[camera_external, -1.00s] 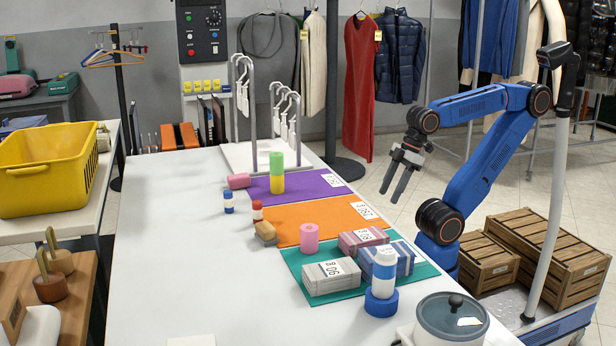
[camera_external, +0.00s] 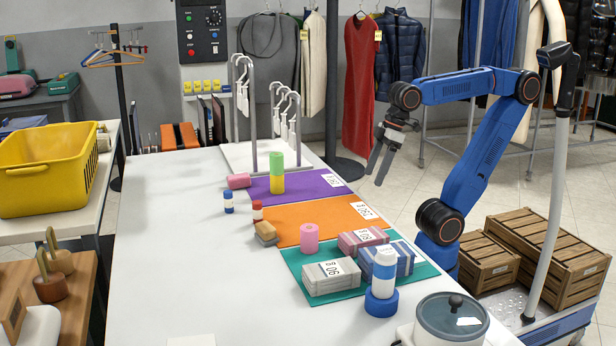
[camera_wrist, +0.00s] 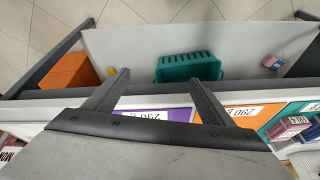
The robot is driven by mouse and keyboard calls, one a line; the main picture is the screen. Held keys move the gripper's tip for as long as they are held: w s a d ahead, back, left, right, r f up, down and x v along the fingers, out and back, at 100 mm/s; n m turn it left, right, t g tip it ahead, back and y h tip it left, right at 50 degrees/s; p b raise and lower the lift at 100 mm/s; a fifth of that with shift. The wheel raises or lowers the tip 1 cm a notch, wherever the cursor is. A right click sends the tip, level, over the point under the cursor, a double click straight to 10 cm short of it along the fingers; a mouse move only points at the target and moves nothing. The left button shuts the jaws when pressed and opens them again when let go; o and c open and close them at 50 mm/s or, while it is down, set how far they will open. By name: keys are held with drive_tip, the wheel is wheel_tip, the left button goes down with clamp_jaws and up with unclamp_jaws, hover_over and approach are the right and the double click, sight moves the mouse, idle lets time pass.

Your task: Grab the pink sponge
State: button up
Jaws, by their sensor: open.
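Two plain pink pieces show in the external view; I cannot tell which is the sponge. One pink cylinder (camera_external: 238,181) lies on its side at the left edge of the purple mat. Another pink cylinder (camera_external: 309,239) stands upright by the orange and teal mats. In the wrist view a small pink and yellow piece (camera_wrist: 273,62) lies on a grey surface beyond the table edge.
A green and yellow stack (camera_external: 277,173) stands on the purple mat (camera_external: 318,186). Folded bundles (camera_external: 330,277) and a white-blue bottle (camera_external: 384,272) stand in front. The table's left side (camera_external: 170,250) is clear.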

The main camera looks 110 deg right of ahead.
drive_tip(key=w+d+r+m+g, duration=0.15)
drive_tip(key=w+r+m, duration=0.35)
drive_tip(key=w, duration=0.5)
drive_tip(key=w+d+r+m+g, duration=0.1)
drive_tip(key=w+d+r+m, duration=0.1)
drive_tip(key=w+r, duration=0.7)
drive_tip(key=w+d+r+m+g, duration=0.15)
drive_tip(key=w+r+m, duration=0.3)
drive_tip(key=w, duration=0.75)
drive_tip(key=m, duration=0.4)
hover_over(238, 176)
drive_tip(key=shift+g, duration=0.3)
wheel_tip(238, 176, down, 12)
drive_tip(key=shift+d+f, duration=0.15)
drive_tip(key=shift+f, duration=2.65)
drive_tip(key=c, duration=1.1)
